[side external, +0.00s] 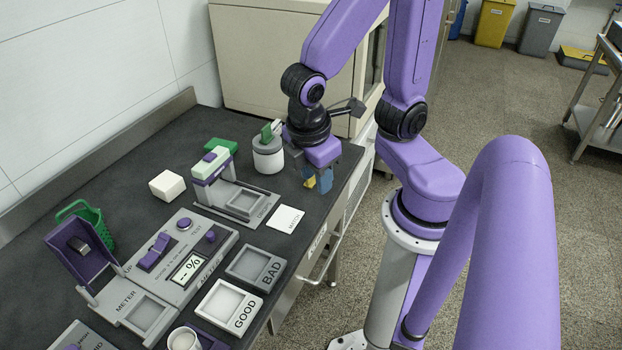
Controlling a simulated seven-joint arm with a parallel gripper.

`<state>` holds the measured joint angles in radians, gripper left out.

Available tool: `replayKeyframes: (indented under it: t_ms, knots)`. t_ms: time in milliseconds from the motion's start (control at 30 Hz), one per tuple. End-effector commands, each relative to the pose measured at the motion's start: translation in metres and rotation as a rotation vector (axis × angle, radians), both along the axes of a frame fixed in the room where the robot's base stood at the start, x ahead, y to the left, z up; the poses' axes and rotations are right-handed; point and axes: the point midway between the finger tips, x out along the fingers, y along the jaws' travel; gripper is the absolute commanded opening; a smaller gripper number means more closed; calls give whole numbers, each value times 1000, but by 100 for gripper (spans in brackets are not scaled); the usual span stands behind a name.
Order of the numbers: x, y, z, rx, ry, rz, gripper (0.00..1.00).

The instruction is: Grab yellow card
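My gripper (318,177) points down at the right edge of the dark bench, near the back. A small yellow piece (310,183), which may be the yellow card, shows at the gripper's fingertips. A blue piece (326,180) is right beside it. The gripper hides most of both, and I cannot tell whether its fingers are closed on the yellow piece or only beside it.
A grey jar (268,155) stands just left of my gripper. A white card (285,219) lies in front of it. A press-like device (212,170), a meter (180,262), a BAD tray (256,267) and a GOOD tray (229,304) occupy the bench (125,157).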

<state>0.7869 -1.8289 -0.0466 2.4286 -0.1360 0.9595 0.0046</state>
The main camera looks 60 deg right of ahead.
Motion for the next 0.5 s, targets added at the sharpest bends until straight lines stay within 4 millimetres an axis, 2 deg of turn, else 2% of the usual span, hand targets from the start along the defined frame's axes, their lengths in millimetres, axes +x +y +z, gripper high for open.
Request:
replayKeyframes:
  t_ms: [200, 500]
  knots:
    - [37, -9, -33, -249, 45, 41, 37]
    - [79, -28, -79, -559, 137, 126, 37]
